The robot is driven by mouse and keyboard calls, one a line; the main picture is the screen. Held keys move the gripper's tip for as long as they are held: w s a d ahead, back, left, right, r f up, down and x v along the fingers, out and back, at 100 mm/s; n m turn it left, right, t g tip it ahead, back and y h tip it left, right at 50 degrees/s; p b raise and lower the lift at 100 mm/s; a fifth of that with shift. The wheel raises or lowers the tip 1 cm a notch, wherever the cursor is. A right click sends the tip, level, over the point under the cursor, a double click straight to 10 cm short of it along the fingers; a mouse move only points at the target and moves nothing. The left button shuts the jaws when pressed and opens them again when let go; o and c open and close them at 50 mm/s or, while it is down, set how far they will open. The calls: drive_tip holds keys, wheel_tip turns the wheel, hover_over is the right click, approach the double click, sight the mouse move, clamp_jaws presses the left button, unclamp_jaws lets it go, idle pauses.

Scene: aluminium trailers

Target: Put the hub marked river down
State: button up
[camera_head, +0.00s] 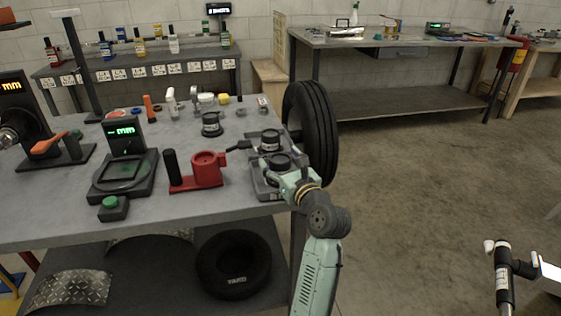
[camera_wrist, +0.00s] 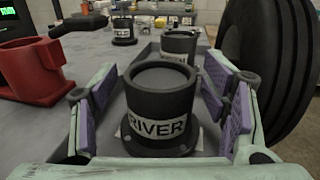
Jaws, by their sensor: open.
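The hub marked river (camera_wrist: 158,105) is a dark cylinder with a wide base flange and a white RIVER label. It stands upright on a grey tray or plate at the table's right end; in the head view it shows in part (camera_head: 278,162) beside my gripper. My gripper (camera_head: 287,176) is open, with its purple-padded fingers (camera_wrist: 160,110) on either side of the hub and gaps showing between pads and hub. The hub's underside is hidden.
A second hub (camera_wrist: 179,46) stands behind it, and another labelled hub (camera_head: 211,125) is farther back. A red fixture (camera_head: 206,170) is to the left. A large tyre (camera_head: 314,125) stands close on the right. A display device (camera_head: 124,170) sits farther left.

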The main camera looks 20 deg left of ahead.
drive_tip(key=shift+r, duration=0.1)
drive_tip(key=shift+d, duration=0.1)
drive_tip(key=b+v, duration=0.2)
drive_tip(key=v, duration=1)
drive_tip(key=shift+r, duration=0.15)
